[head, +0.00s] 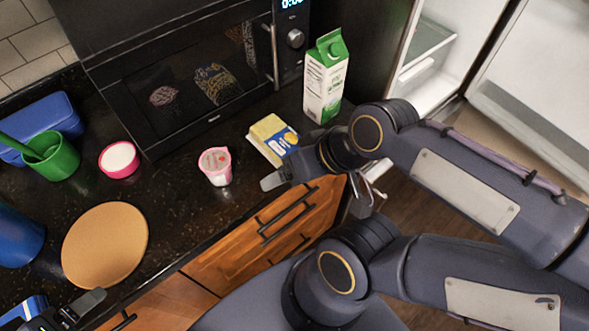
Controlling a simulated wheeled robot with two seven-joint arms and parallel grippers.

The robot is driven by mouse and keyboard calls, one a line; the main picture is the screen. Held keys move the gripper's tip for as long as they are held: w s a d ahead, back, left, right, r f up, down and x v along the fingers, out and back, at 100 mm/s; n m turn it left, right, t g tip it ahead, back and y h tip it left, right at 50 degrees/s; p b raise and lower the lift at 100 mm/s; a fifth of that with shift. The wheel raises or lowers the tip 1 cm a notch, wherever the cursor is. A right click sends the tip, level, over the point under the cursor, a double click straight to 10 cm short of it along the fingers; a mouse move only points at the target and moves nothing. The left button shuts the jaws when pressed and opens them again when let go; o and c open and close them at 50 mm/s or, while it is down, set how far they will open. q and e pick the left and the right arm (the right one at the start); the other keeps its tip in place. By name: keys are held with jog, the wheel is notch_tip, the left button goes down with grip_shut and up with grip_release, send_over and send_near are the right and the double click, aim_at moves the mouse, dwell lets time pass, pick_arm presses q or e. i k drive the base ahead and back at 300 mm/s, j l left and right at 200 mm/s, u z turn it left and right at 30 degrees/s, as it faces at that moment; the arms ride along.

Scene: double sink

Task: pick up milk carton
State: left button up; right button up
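The milk carton (324,84), white and green with a green cap, stands upright on the dark counter, right of the microwave and near the counter's right end. My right gripper (290,177) is in front of and below the carton, close to the counter's front edge and apart from the carton. My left gripper (66,312) is at the bottom left corner, partly cut off, far from the carton. Its opening is also unclear.
A yellow-and-blue package (272,140) lies just left of the carton, near my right gripper. A yogurt cup (215,167), pink bowl (119,160), green cup (52,156) and round wooden board (105,245) are further left. The microwave (190,80) stands behind. An open fridge (440,50) is at right.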

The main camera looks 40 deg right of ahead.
aim_at(325, 69)
jog(key=k+z, duration=0.2)
jog(key=z, duration=1.25)
